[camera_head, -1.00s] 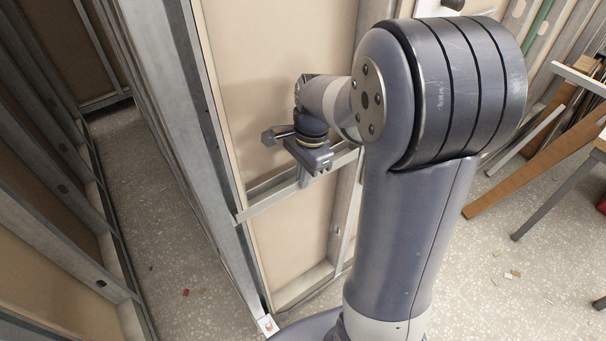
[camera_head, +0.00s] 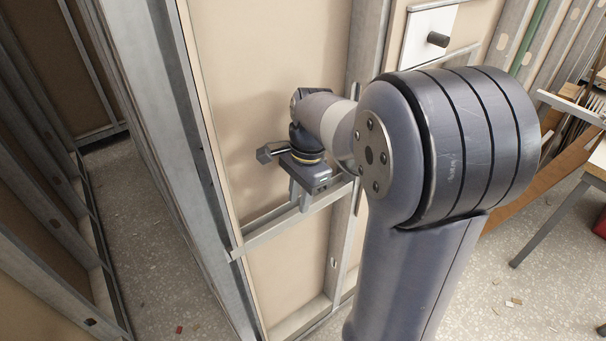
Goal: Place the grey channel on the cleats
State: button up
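The grey channel (camera_head: 275,231) is a long metal bar running across the beige panel of the wall frame, from lower left to upper right. My gripper (camera_head: 303,201) is above its middle with the fingers down at the channel, and appears shut on it. My arm hides the channel's right end. The channel's left end is by the corner stud of the frame; I cannot tell whether it touches. I cannot make out the cleats; they may be hidden behind the channel.
A grey metal corner stud (camera_head: 203,130) stands left of the channel. A white plate with a dark knob (camera_head: 438,40) is on the wall at upper right. A workbench (camera_head: 575,165) and leaning boards stand at far right. Speckled floor (camera_head: 160,260) is open at left.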

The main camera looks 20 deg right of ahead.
notch_tip(320, 180, up, 8)
jog(key=d, duration=0.1)
jog(key=shift+w+f, duration=0.15)
